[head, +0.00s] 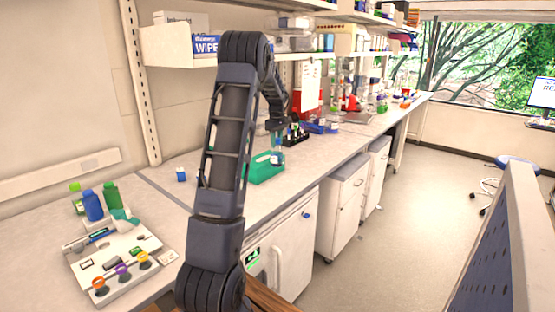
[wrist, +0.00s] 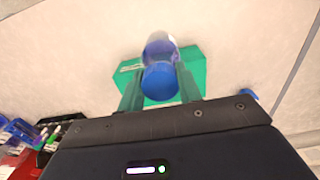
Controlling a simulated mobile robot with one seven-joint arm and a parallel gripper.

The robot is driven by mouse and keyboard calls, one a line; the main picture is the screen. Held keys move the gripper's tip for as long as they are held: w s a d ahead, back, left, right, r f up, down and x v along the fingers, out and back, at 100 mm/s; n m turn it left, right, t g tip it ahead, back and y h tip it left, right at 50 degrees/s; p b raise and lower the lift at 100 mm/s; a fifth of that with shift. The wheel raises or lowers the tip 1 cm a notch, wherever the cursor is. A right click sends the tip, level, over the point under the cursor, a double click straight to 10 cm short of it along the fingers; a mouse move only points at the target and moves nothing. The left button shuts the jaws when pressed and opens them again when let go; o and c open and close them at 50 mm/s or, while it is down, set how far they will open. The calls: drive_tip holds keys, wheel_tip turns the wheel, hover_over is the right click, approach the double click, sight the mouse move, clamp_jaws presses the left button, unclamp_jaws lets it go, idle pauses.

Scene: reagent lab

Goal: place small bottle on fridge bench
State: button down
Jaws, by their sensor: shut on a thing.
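The small bottle (wrist: 160,48), clear bluish with a blue cap, is held between the green fingers of my gripper (wrist: 159,78) in the wrist view. Its cap faces the wrist camera. In the head view my gripper (head: 277,143) is over the bench, above or close to a green tray (head: 266,172). The bottle is small there, so its exact outline is hard to tell. The green tray also shows behind the bottle in the wrist view (wrist: 194,64). The fridge bench (head: 235,200) has a white fridge front (head: 296,240) below it. Whether the bottle touches anything is unclear.
A small blue-capped item (head: 181,174) stands left of my arm. Several bottles (head: 93,205) and a white instrument board (head: 118,262) fill the near left bench. A dark rack (head: 296,135) and red containers stand farther back. Shelves (head: 185,46) overhang the bench.

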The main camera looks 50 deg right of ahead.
sight(277, 158)
drive_tip(key=shift+f, duration=4.55)
drive_tip(key=c, duration=1)
unclamp_jaws()
drive_tip(key=shift+o, duration=0.2)
wheel_tip(277, 158, up, 12)
drive_tip(key=shift+r, duration=0.2)
